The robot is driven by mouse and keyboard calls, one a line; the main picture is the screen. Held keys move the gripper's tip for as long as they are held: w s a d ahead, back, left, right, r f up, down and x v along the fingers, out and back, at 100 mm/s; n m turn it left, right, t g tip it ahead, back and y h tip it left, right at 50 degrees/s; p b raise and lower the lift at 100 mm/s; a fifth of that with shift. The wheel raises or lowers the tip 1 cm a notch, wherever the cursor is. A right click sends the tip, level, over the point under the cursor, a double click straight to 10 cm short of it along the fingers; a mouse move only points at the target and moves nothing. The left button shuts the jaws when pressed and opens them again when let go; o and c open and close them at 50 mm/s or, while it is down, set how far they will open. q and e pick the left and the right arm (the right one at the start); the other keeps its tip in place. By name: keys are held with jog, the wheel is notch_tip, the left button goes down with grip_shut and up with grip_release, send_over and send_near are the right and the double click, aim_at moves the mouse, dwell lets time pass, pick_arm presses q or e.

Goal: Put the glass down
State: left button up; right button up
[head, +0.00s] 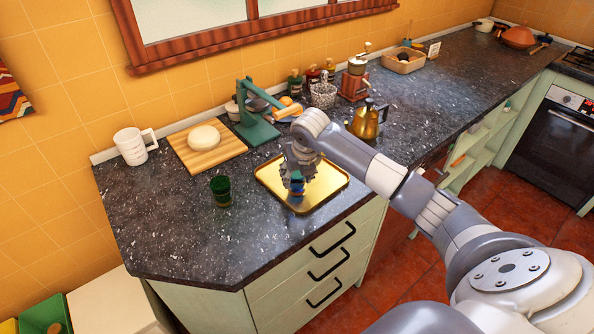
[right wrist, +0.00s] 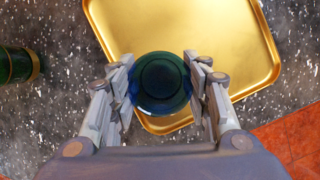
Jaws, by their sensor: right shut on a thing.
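My right gripper (head: 297,180) is shut on a dark blue-green glass (right wrist: 160,85), its fingers on either side of it. In the head view the glass is mostly hidden by the fingers; its blue lower part (head: 296,196) shows below them, upright. It is over the front part of a golden tray (head: 328,196). In the right wrist view it overlaps the tray (right wrist: 225,45) near its rim. I cannot tell whether its base touches the tray. A second, dark green glass (head: 221,190) stands on the counter left of the tray; it also shows in the right wrist view (right wrist: 18,65). My left gripper is not in view.
Behind the tray stand a green press (head: 257,128), a wooden board (head: 190,160) with dough (head: 204,136) and a brass pot (head: 366,122). A white mug (head: 133,148) stands at the left. The dark counter (head: 190,240) is clear at the front left.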

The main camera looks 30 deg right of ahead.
jog(key=shift+f, duration=0.1)
jog(key=shift+f, duration=0.15)
jog(key=o, duration=1.1)
jog(key=shift+r, duration=0.35)
jog(key=shift+b+v, duration=1.4)
jog(key=shift+v, duration=4.5)
jog(key=shift+s+f, duration=0.1)
